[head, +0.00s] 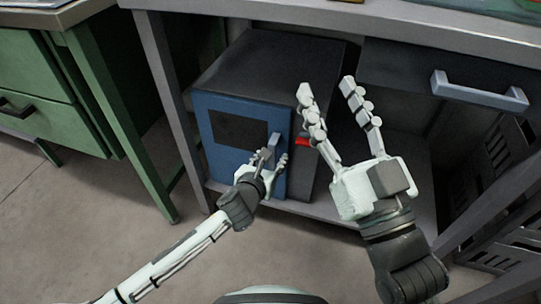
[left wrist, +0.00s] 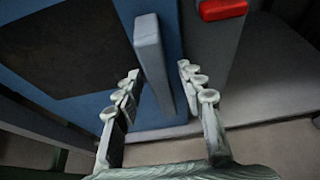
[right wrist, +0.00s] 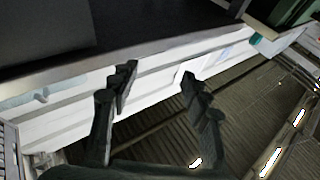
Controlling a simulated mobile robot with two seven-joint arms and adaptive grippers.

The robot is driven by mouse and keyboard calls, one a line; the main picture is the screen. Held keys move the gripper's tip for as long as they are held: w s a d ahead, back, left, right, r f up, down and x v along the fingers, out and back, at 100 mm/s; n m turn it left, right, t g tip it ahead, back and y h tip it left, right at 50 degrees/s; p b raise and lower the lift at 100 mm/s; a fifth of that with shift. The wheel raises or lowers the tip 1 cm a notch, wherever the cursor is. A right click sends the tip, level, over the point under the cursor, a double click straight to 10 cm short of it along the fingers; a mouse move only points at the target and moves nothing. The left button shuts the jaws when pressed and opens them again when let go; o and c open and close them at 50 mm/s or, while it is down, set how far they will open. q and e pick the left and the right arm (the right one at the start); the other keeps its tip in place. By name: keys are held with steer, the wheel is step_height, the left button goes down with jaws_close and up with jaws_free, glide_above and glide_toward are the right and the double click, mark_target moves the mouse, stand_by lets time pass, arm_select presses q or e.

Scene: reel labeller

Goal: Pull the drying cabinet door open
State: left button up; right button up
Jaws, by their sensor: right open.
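The drying cabinet (head: 270,62) is a dark box on the shelf under the bench. Its blue door (head: 218,165) with a dark window looks closed against the body. The grey upright handle (head: 275,143) is on the door's right side and also shows in the left wrist view (left wrist: 152,55). My left gripper (head: 272,157) is at the handle. In the left wrist view its fingers (left wrist: 157,72) stand apart on either side of the handle, with gaps visible. My right gripper (head: 327,88) is open and empty, raised to the right of the cabinet.
A red button (head: 302,142) is on the grey strip right of the door. A drawer with a grey handle (head: 478,92) hangs under the bench at right. A green cabinet (head: 45,90) stands at left. The floor (head: 110,215) in front is clear.

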arm_select(q)
steer(key=shift+w+d+f, duration=0.1)
steer(key=shift+w, duration=0.15)
jaws_close()
stand_by(0.4)
